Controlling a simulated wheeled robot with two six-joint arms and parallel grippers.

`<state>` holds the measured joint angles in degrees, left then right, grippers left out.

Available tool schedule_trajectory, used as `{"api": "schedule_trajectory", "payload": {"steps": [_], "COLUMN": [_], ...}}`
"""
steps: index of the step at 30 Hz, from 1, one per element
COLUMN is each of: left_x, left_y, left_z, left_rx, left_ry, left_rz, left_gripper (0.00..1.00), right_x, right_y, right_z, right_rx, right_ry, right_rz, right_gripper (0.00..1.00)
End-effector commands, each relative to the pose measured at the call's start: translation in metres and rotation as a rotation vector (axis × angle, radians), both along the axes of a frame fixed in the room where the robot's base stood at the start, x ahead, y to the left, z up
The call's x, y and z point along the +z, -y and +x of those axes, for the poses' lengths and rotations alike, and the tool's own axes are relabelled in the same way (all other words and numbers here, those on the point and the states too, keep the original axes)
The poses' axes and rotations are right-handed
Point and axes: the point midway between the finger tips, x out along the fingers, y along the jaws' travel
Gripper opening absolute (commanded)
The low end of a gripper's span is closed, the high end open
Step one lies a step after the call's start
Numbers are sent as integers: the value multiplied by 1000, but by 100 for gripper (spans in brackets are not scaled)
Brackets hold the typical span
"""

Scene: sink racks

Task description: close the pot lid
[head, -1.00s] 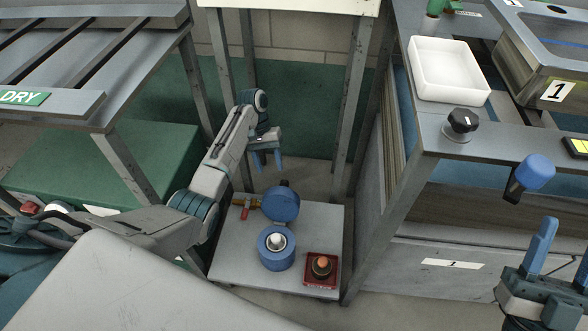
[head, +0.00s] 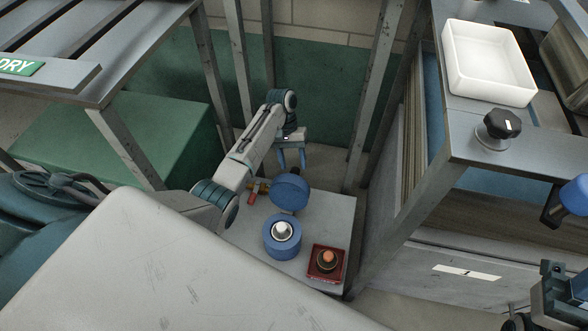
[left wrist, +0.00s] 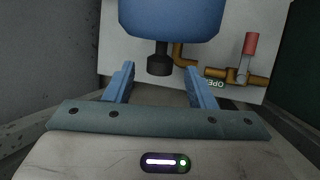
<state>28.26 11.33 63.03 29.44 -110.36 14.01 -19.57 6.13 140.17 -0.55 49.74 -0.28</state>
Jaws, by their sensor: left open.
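The blue pot (head: 282,246) stands on a low grey shelf, with a silvery-white piece inside. Its round blue lid (head: 290,193) is raised open at the pot's back and tilted up. A dark knob sticks out behind the lid; in the left wrist view the lid (left wrist: 172,17) fills the top and its black knob (left wrist: 160,64) points down. My left gripper (head: 292,160) is open and empty just behind the lid. In the left wrist view its fingertips (left wrist: 160,70) lie either side of the knob in the picture; contact is not clear. My right gripper (head: 560,285) is cut off at lower right.
The grey shelf (head: 325,212) also bears a red tray (head: 327,265) with a dark, orange-topped item and a brass pipe with a red-handled valve (left wrist: 250,45). Metal posts rise behind. A counter at right holds a white basin (head: 488,62) and a black knob (head: 497,128).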

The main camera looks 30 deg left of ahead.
Motion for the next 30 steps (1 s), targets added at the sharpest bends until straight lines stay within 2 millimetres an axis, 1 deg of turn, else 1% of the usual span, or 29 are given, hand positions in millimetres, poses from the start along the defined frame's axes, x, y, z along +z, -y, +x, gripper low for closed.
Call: {"api": "schedule_trajectory", "payload": {"steps": [1,6,16,17,21,23,24,30], "left_x": [-9,-21,-23,-23,-23,-23,-23,-23], "left_y": [3,8,9,9,9,9,9,9], "left_z": [-2,-6,-8,-8,-7,-7,-7,-7], "left_rx": [-1,0,0,0,0,0,0,1], "left_ry": [-1,1,1,1,1,1,1,2], "left_rz": [1,0,0,0,0,0,0,1], "left_gripper": [50,50,50,48,20,9,1,0], "right_x": [-2,-3,-2,-2,-2,-2,-2,-2], "right_y": [0,0,0,0,0,0,0,0], "right_z": [0,0,0,0,0,0,0,0], "right_rx": [-1,-1,-1,-1,-1,-1,-2,-2], "right_ry": [7,13,14,14,14,14,13,13], "right_rz": [2,5,6,6,6,6,6,6], "right_gripper": [49,49,49,49,49,49,49,49]}}
